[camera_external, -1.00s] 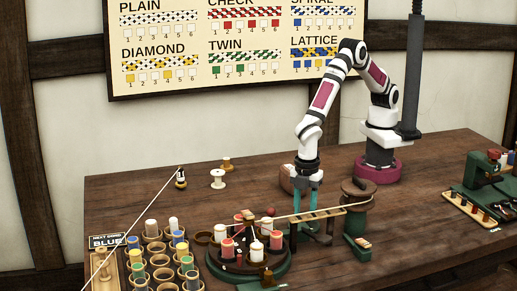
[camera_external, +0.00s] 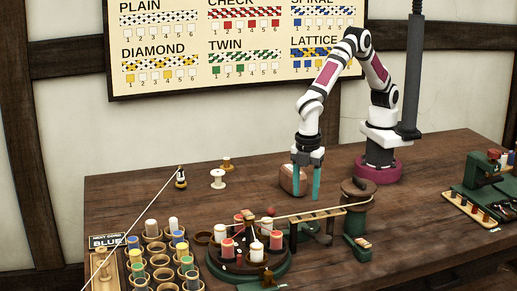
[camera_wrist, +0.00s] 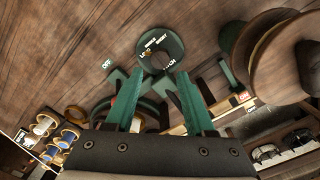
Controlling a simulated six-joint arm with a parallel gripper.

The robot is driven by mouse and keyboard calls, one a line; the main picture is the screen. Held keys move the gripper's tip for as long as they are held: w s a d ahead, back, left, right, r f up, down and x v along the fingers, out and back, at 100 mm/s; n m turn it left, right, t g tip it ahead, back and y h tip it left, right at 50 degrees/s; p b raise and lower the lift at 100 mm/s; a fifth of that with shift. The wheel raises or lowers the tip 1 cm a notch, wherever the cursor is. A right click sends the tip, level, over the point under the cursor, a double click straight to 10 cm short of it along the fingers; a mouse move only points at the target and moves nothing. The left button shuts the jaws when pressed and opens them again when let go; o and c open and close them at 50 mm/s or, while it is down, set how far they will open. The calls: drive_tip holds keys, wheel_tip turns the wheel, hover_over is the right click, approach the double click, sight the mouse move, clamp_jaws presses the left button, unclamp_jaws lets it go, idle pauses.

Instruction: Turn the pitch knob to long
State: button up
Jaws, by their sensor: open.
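In the wrist view the pitch dial (camera_wrist: 176,48) is a dark green round plate on the wood, ahead of my fingertips. It carries small white words; SHORT reads at its upper right, and a partly covered word at its left starts with LO. The small knob is dark and hard to make out, and I cannot tell where it points. My gripper (camera_wrist: 157,88) is open and empty, its two green fingers apart, with the dial beyond them. In the external view my gripper (camera_external: 306,196) hangs fingers down above the table, behind the rope frame. I cannot identify the dial there.
A round carousel (camera_external: 217,270) with red and white bobbins stands in front of my gripper. A brown rounded thing (camera_external: 287,180) is by my fingers.

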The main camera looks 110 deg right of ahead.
wheel_tip(320, 180, up, 9)
drive_tip(key=shift+r, duration=0.15)
drive_tip(key=s+d+r+m+y, duration=0.1)
drive_tip(key=s+d+r+m, duration=0.25)
drive_tip(key=s+d, duration=0.35)
drive_tip(key=s+d+r+m, duration=0.3)
drive_tip(key=s+d+m, duration=0.25)
drive_tip(key=d, duration=0.35)
drive_tip(key=s+d+f+m, duration=0.1)
drive_tip(key=s+d+m, duration=0.1)
drive_tip(key=s, duration=0.4)
drive_tip(key=s+d+f+m, duration=0.2)
drive_tip(key=s+d+m, duration=0.1)
drive_tip(key=s, duration=0.4)
drive_tip(key=shift+f+m+y, duration=0.25)
drive_tip(key=shift+m+y, duration=0.05)
drive_tip(key=shift+y, duration=0.1)
